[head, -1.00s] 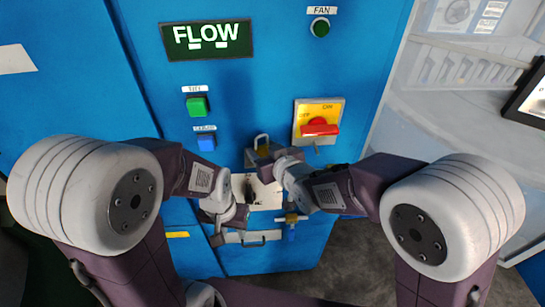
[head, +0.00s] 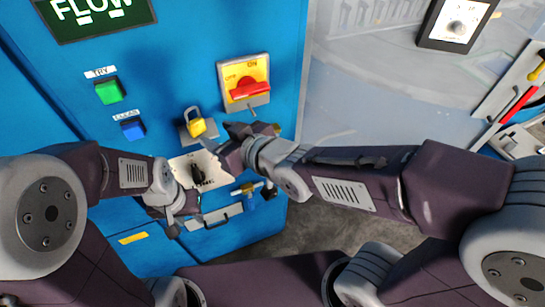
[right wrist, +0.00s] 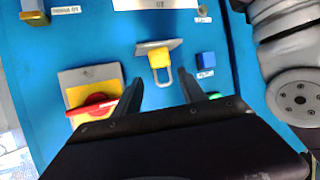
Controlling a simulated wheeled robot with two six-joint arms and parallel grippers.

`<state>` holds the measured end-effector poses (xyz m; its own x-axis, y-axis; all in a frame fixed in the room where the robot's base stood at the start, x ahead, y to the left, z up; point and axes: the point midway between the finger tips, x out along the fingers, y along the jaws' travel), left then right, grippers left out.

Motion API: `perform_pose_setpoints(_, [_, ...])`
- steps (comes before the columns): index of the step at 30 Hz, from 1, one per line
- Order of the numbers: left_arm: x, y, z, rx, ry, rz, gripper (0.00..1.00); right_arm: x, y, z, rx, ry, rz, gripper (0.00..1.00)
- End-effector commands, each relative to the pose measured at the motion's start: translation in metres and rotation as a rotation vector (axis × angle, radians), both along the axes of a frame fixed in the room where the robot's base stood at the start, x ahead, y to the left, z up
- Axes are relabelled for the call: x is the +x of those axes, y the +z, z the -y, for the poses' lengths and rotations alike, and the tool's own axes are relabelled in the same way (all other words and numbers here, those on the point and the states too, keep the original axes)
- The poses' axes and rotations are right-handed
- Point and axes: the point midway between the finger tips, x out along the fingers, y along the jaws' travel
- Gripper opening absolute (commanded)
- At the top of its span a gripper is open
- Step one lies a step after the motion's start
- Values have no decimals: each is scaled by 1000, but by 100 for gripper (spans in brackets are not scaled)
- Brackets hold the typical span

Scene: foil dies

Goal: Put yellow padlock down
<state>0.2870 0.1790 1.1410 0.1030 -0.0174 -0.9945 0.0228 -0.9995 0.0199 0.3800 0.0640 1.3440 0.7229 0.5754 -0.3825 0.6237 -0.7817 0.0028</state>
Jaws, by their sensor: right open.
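The yellow padlock (head: 197,127) stands upright with its shackle up on a small grey ledge (head: 184,137) on the blue cabinet front. It also shows in the right wrist view (right wrist: 159,58), upside down against its ledge (right wrist: 175,44). My right gripper (head: 232,138) is just right of the padlock. In the right wrist view its two fingers (right wrist: 163,88) are spread with a gap between them, and the padlock stands free beyond the tips. My left gripper (head: 170,222) is low at the cabinet, below the pale plate; its jaws are too small to read.
A red-handled yellow switch (head: 246,82) is above right of the padlock. A green button (head: 110,90) and a blue button (head: 130,129) are to its left. A pale plate with a black knob (head: 197,172) and a drawer handle (head: 214,216) are below.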

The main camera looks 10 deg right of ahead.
Motion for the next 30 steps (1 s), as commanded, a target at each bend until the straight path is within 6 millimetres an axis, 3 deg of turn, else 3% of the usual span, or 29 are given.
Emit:
perform_pose_setpoints(2, [0, 0, 0, 0, 0, 0, 36, 1, -2, 1, -3, -4, -5, 49])
perform_pose_setpoints(4, [0, 0, 0, 0, 0, 0, 36, 7, -18, 17, -37, -45, -53, 49])
perform_pose_setpoints(5, [0, 0, 0, 0, 0, 0, 36, 11, -32, 30, -66, -81, -97, 49])
perform_pose_setpoints(8, [0, 0, 0, 0, 0, 0, 36, 13, -96, 100, -186, -252, -329, 49])
perform_pose_setpoints(9, [0, 0, 0, 0, 0, 0, 36, 6, -121, 131, -229, -324, -441, 49])
perform_pose_setpoints(12, [0, 0, 0, 0, 0, 0, 36, -31, -169, 194, -299, -479, -716, 49])
perform_pose_setpoints(15, [0, 0, 0, 0, 0, 0, 36, -70, -194, 229, -325, -579, -932, 49])
perform_pose_setpoints(19, [0, 0, 0, 0, 0, 0, 36, -94, -203, 243, -330, -621, -1047, 49])
perform_pose_setpoints(26, [0, -2, 0, 0, 0, 0, 36, -94, -205, 242, -331, -619, -1047, 49])
perform_pose_setpoints(30, [0, -32, 0, 0, 0, 0, 36, -94, -235, 242, -332, -619, -1046, 49])
